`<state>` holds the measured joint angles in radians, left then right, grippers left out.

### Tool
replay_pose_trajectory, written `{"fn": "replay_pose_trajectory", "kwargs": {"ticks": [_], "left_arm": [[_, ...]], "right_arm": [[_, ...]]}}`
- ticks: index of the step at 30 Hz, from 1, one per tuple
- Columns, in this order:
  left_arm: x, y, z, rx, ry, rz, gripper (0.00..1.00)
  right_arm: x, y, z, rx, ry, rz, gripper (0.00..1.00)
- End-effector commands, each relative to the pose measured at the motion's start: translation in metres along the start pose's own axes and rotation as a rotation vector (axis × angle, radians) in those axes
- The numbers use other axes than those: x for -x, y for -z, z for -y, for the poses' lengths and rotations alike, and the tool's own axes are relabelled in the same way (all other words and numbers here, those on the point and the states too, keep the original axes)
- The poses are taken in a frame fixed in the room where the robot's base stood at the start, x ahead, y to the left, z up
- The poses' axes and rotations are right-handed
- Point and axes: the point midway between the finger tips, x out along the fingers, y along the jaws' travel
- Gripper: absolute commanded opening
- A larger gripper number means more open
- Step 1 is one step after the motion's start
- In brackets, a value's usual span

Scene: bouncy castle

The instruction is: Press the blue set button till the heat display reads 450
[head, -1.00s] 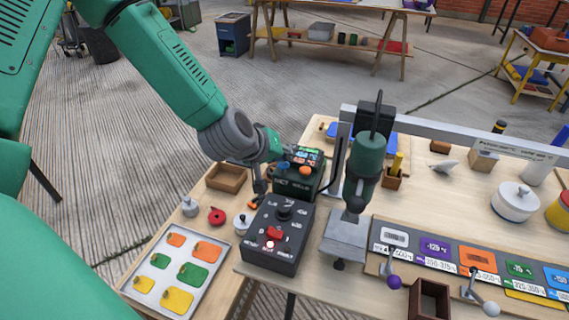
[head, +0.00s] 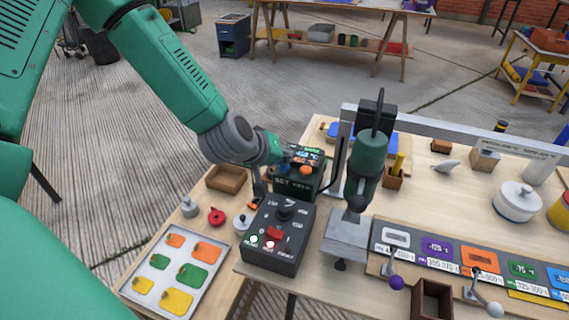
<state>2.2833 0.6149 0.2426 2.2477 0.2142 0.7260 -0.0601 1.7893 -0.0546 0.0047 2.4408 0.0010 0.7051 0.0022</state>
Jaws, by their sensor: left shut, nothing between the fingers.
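The heat unit is a dark green box (head: 297,187) on the wooden bench, with a lit display (head: 305,153) on its upper face. The display's digits are too small to read. A blue button (head: 284,168) sits at the left of its front and an orange button (head: 306,170) at the right. My left gripper (head: 262,187) is shut and empty, pointing down at the left side of the box, close to the blue button. I cannot tell whether it touches the button. My right gripper is not in view.
A black control box (head: 279,239) with a red switch stands in front. A green-and-black tool on a stand (head: 367,160) rises to the right. A tray of coloured tags (head: 154,265) lies at the left. A strip of coloured range labels (head: 437,250) runs right.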

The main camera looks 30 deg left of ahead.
Motion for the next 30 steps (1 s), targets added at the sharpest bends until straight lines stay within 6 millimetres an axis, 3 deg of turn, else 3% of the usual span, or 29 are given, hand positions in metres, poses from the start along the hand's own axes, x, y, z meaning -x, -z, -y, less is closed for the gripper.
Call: {"fn": "replay_pose_trajectory", "kwargs": {"ticks": [17,30], "left_arm": [[-0.002,-0.002,0.002,-0.001,0.001,0.002,0.0],[0.014,0.008,-0.012,-0.001,0.0,0.002,0.0]], "right_arm": [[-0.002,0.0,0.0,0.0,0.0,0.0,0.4],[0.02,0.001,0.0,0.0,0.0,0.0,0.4]]}}
